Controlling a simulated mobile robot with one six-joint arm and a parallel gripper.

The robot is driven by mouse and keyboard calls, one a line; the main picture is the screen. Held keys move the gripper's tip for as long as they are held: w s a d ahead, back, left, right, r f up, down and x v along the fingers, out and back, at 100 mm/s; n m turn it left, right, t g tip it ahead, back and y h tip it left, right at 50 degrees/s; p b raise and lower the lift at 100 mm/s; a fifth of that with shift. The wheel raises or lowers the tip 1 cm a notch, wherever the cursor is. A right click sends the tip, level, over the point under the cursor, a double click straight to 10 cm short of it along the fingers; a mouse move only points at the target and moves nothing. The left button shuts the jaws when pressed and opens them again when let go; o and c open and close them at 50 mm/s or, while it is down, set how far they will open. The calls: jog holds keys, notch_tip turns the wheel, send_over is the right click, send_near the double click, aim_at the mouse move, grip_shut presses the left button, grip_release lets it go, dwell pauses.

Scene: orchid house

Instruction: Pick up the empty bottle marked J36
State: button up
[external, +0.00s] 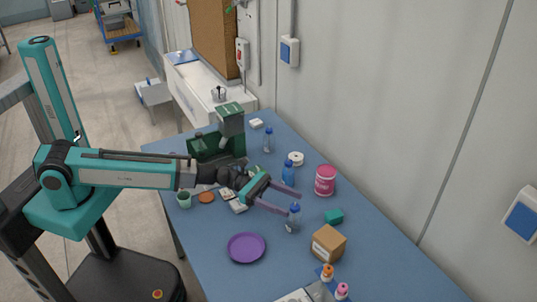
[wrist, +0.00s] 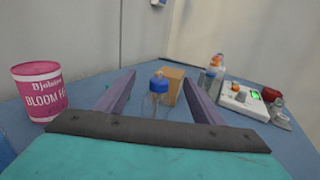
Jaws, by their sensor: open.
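A clear bottle with a blue cap (wrist: 157,96) stands upright on the blue table, straight ahead of my gripper. It also shows in the external view (external: 293,219), close to the fingertips. My gripper (wrist: 158,80) is open and empty, and in the wrist view its two purple fingers frame the bottle from either side. In the external view my gripper (external: 294,200) reaches low over the table. Two more blue-capped bottles stand farther back, one bluish (external: 288,174) and one clear (external: 268,141). I cannot read J36 on any bottle.
A cardboard box (external: 328,244) stands just beyond the near bottle. A pink tub (external: 325,180) and a teal block (external: 333,216) stand to the right. A purple plate (external: 246,248) lies in front. A white scale (wrist: 243,101) and small bottles are at the wrist view's right.

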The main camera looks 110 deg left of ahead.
aim_at(294, 214)
jog(key=shift+f, duration=0.1)
jog(key=shift+f+p, duration=0.4)
jog(key=shift+f, duration=1.65)
jog(key=shift+p+x, duration=0.4)
jog(key=shift+x, duration=1.15)
jog(key=shift+f, duration=0.15)
jog(key=c, duration=1.1)
jog(key=shift+r+b, duration=0.7)
jog(key=shift+r, duration=4.3)
